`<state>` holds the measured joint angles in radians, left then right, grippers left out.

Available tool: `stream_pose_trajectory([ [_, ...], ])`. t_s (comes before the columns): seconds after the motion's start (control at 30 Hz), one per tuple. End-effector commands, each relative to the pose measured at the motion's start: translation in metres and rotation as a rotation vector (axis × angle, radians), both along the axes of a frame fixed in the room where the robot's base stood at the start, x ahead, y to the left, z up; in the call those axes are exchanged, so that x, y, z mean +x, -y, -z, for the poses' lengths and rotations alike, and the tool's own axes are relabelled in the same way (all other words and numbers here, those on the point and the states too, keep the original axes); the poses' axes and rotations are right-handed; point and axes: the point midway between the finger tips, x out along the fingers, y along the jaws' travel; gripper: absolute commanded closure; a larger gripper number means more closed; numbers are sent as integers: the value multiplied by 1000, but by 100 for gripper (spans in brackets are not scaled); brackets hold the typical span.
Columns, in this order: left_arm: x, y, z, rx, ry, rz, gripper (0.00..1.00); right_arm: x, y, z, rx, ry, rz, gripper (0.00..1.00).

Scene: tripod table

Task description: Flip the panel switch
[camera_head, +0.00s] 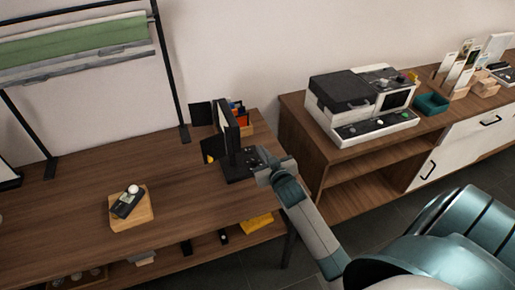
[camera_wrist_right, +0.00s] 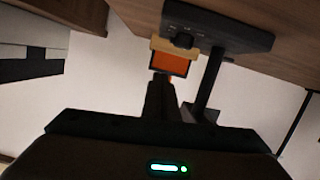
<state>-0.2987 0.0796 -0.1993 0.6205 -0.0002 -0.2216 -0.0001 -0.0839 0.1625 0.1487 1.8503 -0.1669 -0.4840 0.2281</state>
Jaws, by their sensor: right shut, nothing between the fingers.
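A dark panel device (camera_head: 229,131) with flaps stands upright on a black base (camera_head: 240,173) at the right end of the wooden table. Small controls show on the base, but I cannot make out which is the switch. My right gripper (camera_head: 266,170) is beside the base, at its right side. It is shut and empty. In the right wrist view, the shut fingers (camera_wrist_right: 161,82) point toward the black base (camera_wrist_right: 235,33), which has a dark knob and small marks on its edge. I cannot tell whether the fingers touch it. My left gripper is out of view.
The wooden table (camera_head: 75,200) also holds a wooden block (camera_head: 144,215) with a small black device on it. An orange item (camera_wrist_right: 168,62) is behind the fingers in the wrist view. A cabinet (camera_head: 350,165) with a white machine (camera_head: 362,105) stands right, across a gap.

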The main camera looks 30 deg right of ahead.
Motion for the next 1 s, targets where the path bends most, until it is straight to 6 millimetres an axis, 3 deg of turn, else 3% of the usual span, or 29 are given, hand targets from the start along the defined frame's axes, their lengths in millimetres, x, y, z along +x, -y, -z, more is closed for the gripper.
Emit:
stream_pose_trajectory([
  [0.1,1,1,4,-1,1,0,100,-15,-3,-2,-1,0,0,100],
  [0.3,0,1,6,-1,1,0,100,-28,-5,-7,-1,1,0,100],
  [1.0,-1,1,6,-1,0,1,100,-32,-7,-6,0,-8,-1,100],
])
